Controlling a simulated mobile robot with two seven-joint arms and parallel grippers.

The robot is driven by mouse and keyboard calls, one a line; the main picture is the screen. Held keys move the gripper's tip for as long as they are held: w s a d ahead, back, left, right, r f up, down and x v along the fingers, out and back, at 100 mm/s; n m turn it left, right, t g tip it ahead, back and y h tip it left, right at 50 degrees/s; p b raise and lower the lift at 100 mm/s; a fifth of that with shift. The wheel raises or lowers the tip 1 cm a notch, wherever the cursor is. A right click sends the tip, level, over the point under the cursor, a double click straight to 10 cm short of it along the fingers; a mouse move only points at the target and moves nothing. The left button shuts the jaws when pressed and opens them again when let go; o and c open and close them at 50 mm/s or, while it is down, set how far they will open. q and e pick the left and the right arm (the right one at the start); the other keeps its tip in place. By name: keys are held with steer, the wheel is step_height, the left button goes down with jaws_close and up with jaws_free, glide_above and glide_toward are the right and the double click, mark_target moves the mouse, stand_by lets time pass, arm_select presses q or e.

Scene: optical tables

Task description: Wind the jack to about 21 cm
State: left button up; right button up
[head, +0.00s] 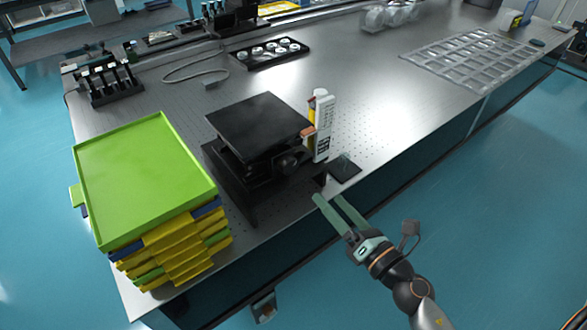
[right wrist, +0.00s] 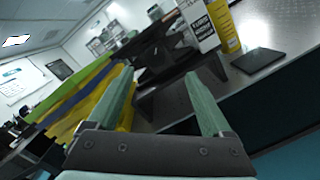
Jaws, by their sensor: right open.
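The jack (head: 258,128) is black with a flat square top plate and stands near the front edge of the optical table (head: 390,110). A dark round knob (head: 290,160) shows on its front right side. The jack also shows in the right wrist view (right wrist: 170,50), beyond the fingers. My right gripper (head: 328,198) is open and empty, just in front of the jack at the table edge. My left gripper is not in view.
A stack of yellow, blue and green trays (head: 145,180) stands left of the jack. A small black pad (head: 344,168) lies right of it. A black tray with round pieces (head: 272,52) and a clear compartment tray (head: 475,55) lie farther back. The table's middle right is clear.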

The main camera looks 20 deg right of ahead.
mark_target(292, 167)
steer(key=w+a+n, duration=0.1)
steer(key=w+n, duration=0.1)
steer(key=w, duration=0.2)
steer(key=w+a+n+p, duration=0.1)
steer(key=w+a+n, duration=0.1)
steer(key=w, duration=0.2)
steer(key=w+a+n+y, duration=0.1)
steer(key=w+a+n, duration=0.1)
steer(key=w, duration=0.2)
steer(key=shift+w+r+g, duration=0.15)
steer(key=shift+r+g, duration=0.05)
steer(key=shift+g, duration=0.1)
jaws_close()
stand_by(0.5)
